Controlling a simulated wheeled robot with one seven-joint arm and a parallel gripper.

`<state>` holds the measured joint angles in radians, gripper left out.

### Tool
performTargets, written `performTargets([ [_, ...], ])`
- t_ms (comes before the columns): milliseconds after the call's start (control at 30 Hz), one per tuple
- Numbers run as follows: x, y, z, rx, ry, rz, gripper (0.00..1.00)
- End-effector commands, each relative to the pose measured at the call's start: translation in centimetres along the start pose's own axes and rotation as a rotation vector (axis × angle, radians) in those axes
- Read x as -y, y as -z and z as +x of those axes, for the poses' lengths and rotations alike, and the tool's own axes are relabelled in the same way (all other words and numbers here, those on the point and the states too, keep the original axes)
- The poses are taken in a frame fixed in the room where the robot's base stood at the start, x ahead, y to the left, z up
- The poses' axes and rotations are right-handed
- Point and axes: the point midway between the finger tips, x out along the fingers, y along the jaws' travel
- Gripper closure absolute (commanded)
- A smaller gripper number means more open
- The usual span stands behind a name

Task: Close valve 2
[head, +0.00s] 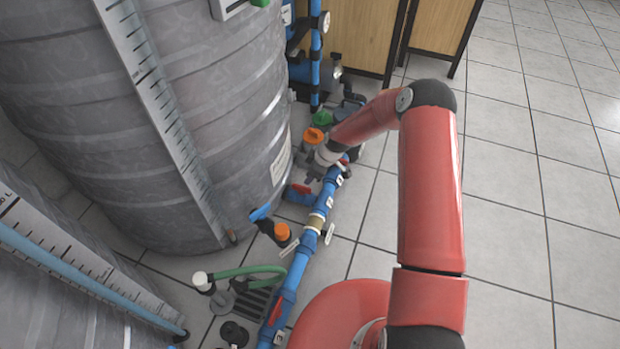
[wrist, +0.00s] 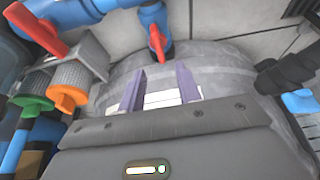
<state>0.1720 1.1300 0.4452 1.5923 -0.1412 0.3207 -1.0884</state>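Blue pipes run along the floor in the head view, with several red valve handles and small white labels. The labels are too small to read, so I cannot tell which valve is number 2. One red handle (head: 301,190) is on a branch toward the big tank; another (head: 276,311) is nearer on the pipe. In the wrist view a red handle (wrist: 157,43) on a blue pipe lies just beyond my fingertips, roughly between them. My gripper (wrist: 161,76) is open, its two purple fingers apart with nothing held. In the head view it is hard to make out behind my wrist.
A big grey tank (head: 225,75) stands left of the pipes. Orange-topped fittings (head: 282,232) and a green hose (head: 245,270) are close by. In the wrist view another red handle (wrist: 36,30) and green (wrist: 32,102) and orange (wrist: 67,96) parts are at left. Tiled floor (head: 540,130) is clear at right.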

Motion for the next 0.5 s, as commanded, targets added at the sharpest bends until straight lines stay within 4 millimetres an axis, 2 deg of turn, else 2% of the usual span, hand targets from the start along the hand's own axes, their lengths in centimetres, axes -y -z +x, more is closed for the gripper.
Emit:
performTargets([
  [33, 0.1, -0.1, 0.8, -0.006, 0.005, -0.003, 0.66],
  [267, 0.3, -0.2, 3.3, -0.012, 0.009, -0.01, 0.66],
  [500, 0.3, -0.2, 7.2, -0.011, 0.009, -0.01, 0.66],
])
